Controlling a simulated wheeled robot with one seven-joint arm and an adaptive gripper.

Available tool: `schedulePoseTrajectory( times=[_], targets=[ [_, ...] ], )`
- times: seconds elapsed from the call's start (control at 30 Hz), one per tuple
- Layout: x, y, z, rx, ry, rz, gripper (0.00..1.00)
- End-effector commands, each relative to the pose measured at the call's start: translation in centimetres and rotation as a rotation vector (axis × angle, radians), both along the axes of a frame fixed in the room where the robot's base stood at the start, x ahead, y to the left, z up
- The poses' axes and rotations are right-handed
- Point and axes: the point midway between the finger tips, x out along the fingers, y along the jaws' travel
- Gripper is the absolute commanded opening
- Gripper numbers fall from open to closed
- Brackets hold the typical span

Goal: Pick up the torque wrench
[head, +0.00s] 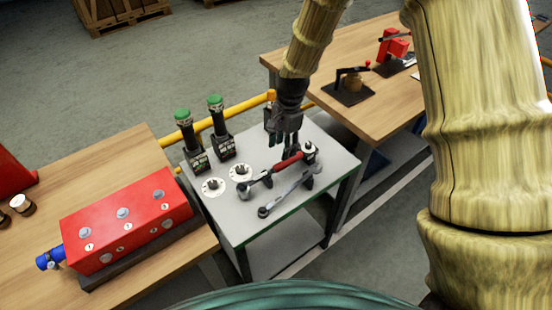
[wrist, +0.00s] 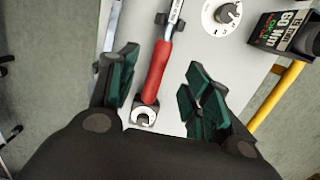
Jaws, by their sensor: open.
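The torque wrench has a red handle (head: 288,161) and a metal shaft, and lies on the small grey table (head: 240,222), its shaft pointing to the lower left in the head view. In the wrist view its red handle (wrist: 156,75) runs between my gripper's fingers, with clear space on both sides. My gripper (head: 285,143) is open, pointing down above the handle end; its green-padded fingers (wrist: 160,85) touch nothing that I can see. The exact height above the handle is hard to judge.
A grey wrench (head: 284,197) lies close beside it. Two green-topped black tools (head: 190,140) (head: 220,130) and two white discs (head: 213,187) (head: 240,173) are on the table's left. A red block (head: 125,222) sits on the left bench; a yellow rail (head: 245,104) runs behind.

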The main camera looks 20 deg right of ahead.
Motion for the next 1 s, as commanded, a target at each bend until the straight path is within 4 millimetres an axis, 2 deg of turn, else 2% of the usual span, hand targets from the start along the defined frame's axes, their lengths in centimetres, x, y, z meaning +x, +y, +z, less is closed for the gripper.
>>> schedulePoseTrajectory(
  times=[0.5,0.77,1.0],
  targets=[
    [-0.6,-0.2,-4.9,0.000,0.003,-0.012,0.49],
    [-0.5,0.0,-5.8,0.000,0.001,-0.009,0.49],
    [-0.5,0.5,-7.5,0.000,0.002,-0.008,0.49]
  ],
)
